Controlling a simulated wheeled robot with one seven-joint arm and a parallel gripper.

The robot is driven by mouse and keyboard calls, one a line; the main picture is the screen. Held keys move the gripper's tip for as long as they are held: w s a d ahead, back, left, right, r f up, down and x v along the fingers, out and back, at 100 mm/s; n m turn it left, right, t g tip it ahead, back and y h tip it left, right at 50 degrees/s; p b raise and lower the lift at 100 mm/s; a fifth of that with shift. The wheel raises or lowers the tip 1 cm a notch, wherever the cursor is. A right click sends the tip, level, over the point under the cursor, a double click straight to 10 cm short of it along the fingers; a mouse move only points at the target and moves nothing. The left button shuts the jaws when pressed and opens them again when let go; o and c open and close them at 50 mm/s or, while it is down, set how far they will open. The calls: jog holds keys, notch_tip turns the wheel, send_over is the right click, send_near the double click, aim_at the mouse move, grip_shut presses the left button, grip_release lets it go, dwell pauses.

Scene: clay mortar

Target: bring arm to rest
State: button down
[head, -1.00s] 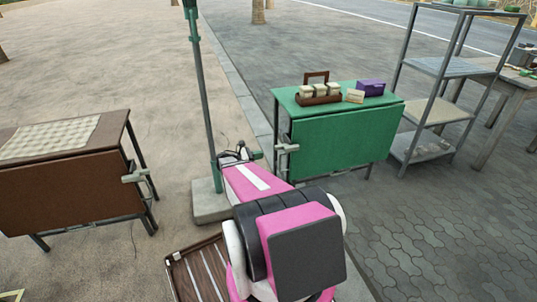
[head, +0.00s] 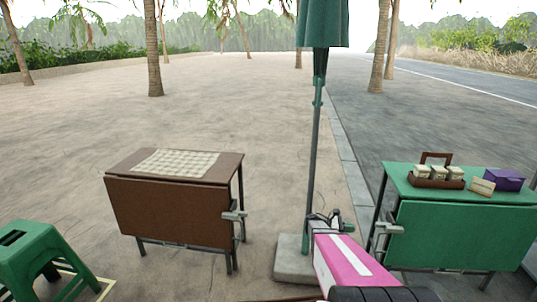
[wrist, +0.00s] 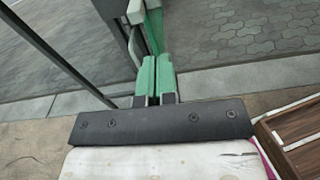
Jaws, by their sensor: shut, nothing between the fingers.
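My gripper (wrist: 156,78) is shut and empty in the wrist view, its two green-tipped fingers side by side. In the head view my gripper (head: 336,215) shows small at the far end of my pink and white arm, partly hidden by the arm. It appears beside the lower part of the umbrella pole, left of the green table; I cannot tell the exact gap. The arm reaches forward from the bottom edge.
A closed green umbrella (head: 323,35) stands on a concrete base (head: 291,262). A brown folding table (head: 160,212) is left of it. A green table (head: 450,235) with a caddy and purple box is right. A green stool (head: 30,250) stands at lower left. Open paving lies beyond.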

jog(key=s+a+r+m+t+y, duration=0.1)
jog(key=s+a+m+y, duration=0.3)
jog(key=a, duration=0.5)
jog(key=s+a+r+m+t+y, duration=0.1)
jog(key=s+a+r+m+y, duration=0.1)
jog(key=s+a+m+y, duration=0.2)
jog(key=s+a+r+m+t+y, duration=0.2)
jog(key=s+a+m+y, duration=0.2)
jog(key=a, duration=1)
jog(key=m+y, duration=0.2)
jog(key=y, duration=0.2)
jog(key=shift+a+r+m+y, duration=0.15)
jog(key=shift+r+m+y, duration=0.15)
jog(key=shift+y, duration=0.1)
